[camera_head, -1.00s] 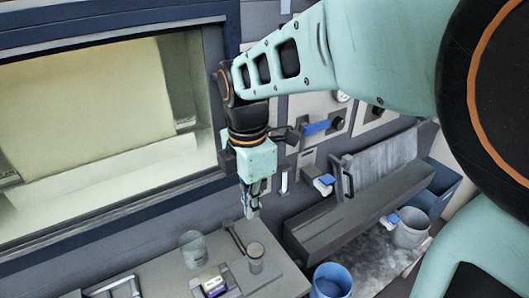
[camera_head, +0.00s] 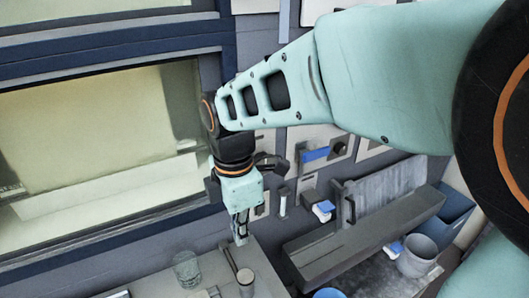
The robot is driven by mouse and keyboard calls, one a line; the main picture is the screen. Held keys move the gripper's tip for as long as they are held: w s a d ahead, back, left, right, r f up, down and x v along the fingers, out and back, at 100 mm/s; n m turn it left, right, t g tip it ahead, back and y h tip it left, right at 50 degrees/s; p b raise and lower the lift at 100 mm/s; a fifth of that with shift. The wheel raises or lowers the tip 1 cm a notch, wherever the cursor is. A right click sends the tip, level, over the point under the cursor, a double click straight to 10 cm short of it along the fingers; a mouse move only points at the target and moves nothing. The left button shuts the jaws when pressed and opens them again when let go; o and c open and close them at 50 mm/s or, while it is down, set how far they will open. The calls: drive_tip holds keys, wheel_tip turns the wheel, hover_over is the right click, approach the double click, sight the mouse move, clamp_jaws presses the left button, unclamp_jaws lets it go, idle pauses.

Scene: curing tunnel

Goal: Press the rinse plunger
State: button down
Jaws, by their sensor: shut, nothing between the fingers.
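My gripper (camera_head: 240,238) points down with its fingers shut and empty, above the back of the grey bench (camera_head: 262,265) below the big window. A dark rod-like handle (camera_head: 230,258) lies close below the fingertips. A small round-topped cylinder (camera_head: 246,278) stands just in front of it. I cannot tell whether the fingers touch anything. No part is clearly recognisable as the rinse plunger. A small upright white-topped piece (camera_head: 283,201) on the wall and a blue-topped fitting (camera_head: 323,209) right of the gripper also show.
A clear glass (camera_head: 187,269) stands on the bench left of the gripper. The wall holds a blue lever (camera_head: 316,155).

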sight(245, 276)
wheel_tip(245, 276, down, 14)
drive_tip(key=b, duration=0.8)
drive_tip(key=shift+d+f+b, duration=0.1)
drive_tip(key=shift+f+b, duration=1.15)
drive_tip(key=shift+f, duration=0.25)
drive_tip(key=shift+r, duration=0.1)
wheel_tip(245, 276, up, 14)
drive_tip(key=p, duration=0.3)
